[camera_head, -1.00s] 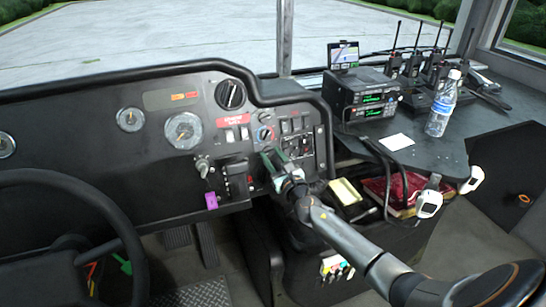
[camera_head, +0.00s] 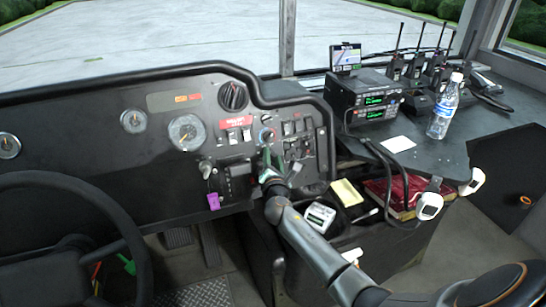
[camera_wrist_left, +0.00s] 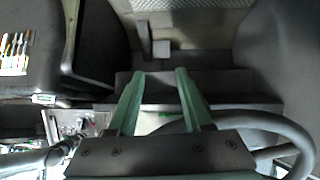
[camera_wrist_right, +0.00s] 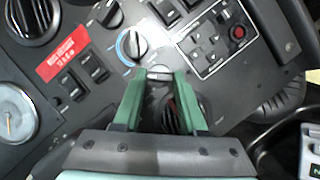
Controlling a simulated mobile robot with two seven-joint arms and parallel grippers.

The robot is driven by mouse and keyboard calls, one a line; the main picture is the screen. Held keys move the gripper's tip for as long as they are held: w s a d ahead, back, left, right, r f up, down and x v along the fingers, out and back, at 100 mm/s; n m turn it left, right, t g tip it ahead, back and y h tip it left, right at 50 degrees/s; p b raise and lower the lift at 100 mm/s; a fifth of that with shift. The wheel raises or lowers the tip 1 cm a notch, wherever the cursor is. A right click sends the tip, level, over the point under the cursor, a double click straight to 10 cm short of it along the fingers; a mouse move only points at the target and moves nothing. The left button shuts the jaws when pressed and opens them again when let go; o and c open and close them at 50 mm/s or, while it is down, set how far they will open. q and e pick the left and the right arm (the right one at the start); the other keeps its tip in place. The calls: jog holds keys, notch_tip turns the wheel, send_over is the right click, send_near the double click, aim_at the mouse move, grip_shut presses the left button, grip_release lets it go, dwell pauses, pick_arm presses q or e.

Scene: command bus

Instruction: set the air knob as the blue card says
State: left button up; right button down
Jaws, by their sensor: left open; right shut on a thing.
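Three round knobs run in a slanting row on the dash panel. The top one (camera_wrist_right: 108,13) is black, and the middle one (camera_wrist_right: 132,45) has a blue ring that also shows in the head view (camera_head: 266,135). My right gripper (camera_wrist_right: 158,76) is shut on the lowest knob (camera_wrist_right: 159,71), with a green finger on each side of it. Its pointer and label are too hidden to read. In the head view the right gripper (camera_head: 270,164) covers this spot. I cannot see a blue card. My left gripper (camera_wrist_left: 156,74) is open and empty near the steering wheel (camera_wrist_left: 265,125).
Rocker switches (camera_wrist_right: 85,70) under a red label and a switch panel with a red button (camera_wrist_right: 238,32) flank the knobs. A white card (camera_head: 397,144) lies on the right ledge near the radios (camera_head: 365,95) and a bottle (camera_head: 444,108).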

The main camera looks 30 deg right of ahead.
jog(key=shift+a+m+g+h, duration=0.1)
jog(key=shift+m+g+h, duration=0.3)
jog(key=shift+m, duration=0.7)
jog(key=shift+m+p, duration=0.35)
jog(key=shift+m, duration=0.05)
jog(key=shift+m+g, duration=0.3)
jog(key=shift+m, duration=0.1)
jog(key=shift+c, duration=2.3)
grip_release()
jog(key=shift+r, duration=0.1)
